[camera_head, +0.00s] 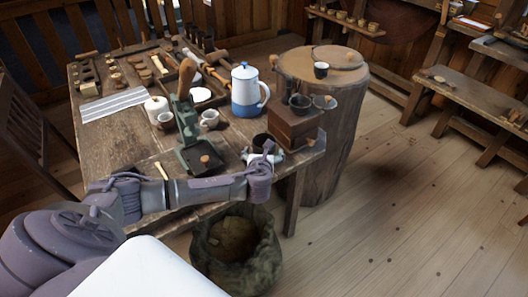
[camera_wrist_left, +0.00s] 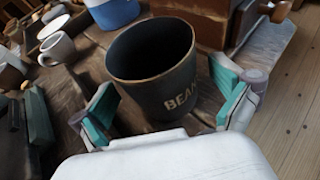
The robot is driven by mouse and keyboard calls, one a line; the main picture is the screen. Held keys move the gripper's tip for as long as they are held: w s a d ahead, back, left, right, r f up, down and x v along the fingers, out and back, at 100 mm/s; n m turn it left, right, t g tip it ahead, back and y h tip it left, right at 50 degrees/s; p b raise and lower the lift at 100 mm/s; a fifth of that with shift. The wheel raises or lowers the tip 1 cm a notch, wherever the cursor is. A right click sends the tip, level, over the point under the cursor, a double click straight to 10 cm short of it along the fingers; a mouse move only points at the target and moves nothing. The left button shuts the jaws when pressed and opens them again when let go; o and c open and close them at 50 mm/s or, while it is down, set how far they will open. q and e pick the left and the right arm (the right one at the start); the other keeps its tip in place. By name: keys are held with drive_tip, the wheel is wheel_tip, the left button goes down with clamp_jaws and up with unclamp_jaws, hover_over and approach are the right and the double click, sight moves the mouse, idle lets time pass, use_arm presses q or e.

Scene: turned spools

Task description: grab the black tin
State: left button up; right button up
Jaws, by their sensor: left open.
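The black tin (camera_head: 262,143) stands on the wooden table near its front right corner. In the left wrist view the tin (camera_wrist_left: 155,75) is dark, open at the top and empty-looking, with a tan rim and lettering that begins "BEA". My left gripper (camera_head: 264,158) is open at the near side of the tin. In the wrist view its teal-padded fingers (camera_wrist_left: 165,98) are spread to the left and right of the tin's lower part, with gaps on both sides. The tin's base is partly hidden by the gripper. My right gripper is not in view.
A wooden grinder box (camera_head: 295,127) stands just behind and right of the tin. A blue and white pot (camera_head: 246,92), a white mug (camera_head: 209,119) and a green tool with a wooden handle (camera_head: 186,118) are nearby. A sack (camera_head: 236,250) stands on the floor below.

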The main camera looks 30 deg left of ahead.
use_arm(q)
drive_tip(key=shift+x, duration=0.95)
drive_tip(key=shift+f, duration=0.1)
drive_tip(key=shift+c, duration=0.2)
drive_tip(key=c, duration=1.1)
drive_tip(key=shift+c, duration=0.5)
